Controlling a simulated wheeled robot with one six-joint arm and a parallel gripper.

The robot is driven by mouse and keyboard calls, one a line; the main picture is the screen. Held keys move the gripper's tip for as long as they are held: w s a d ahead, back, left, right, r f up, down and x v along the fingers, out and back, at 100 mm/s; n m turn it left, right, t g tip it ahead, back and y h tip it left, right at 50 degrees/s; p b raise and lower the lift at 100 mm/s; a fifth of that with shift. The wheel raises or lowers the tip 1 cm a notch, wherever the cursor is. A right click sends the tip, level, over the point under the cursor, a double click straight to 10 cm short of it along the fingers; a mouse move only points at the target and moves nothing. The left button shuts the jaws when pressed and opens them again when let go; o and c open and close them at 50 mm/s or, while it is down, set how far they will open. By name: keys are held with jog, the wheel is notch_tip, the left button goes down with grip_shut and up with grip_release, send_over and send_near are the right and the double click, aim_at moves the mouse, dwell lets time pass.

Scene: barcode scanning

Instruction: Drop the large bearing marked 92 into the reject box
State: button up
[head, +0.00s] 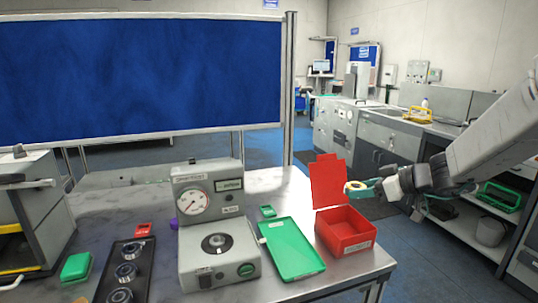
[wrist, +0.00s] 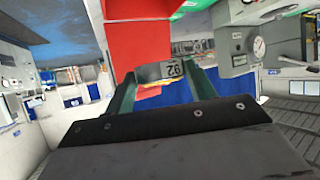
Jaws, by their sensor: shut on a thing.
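The large bearing (head: 352,186) is a metal ring with a yellowish edge, and its label reads 92 in the wrist view (wrist: 172,68). My gripper (head: 362,187) is shut on it, with one green finger on each side in the wrist view (wrist: 161,76). The bearing is held in the air above the red reject box (head: 343,246), by the right edge of its raised red lid (head: 327,182). The box is open and stands at the table's right end. Its floor is partly visible. The red lid or box also fills the upper middle of the wrist view (wrist: 147,38).
A green tray (head: 291,262) lies left of the box. A grey gauge station (head: 218,262) stands farther left. The table's right edge is close to the reject box.

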jog(key=shift+w+d+f, duration=0.1)
jog(key=shift+w, duration=0.05)
jog(key=shift+f, duration=2.85)
jog(key=o, duration=1.2)
jog(key=shift+o, duration=0.2)
jog(key=v, duration=0.7)
jog(key=shift+s+d+r, duration=0.2)
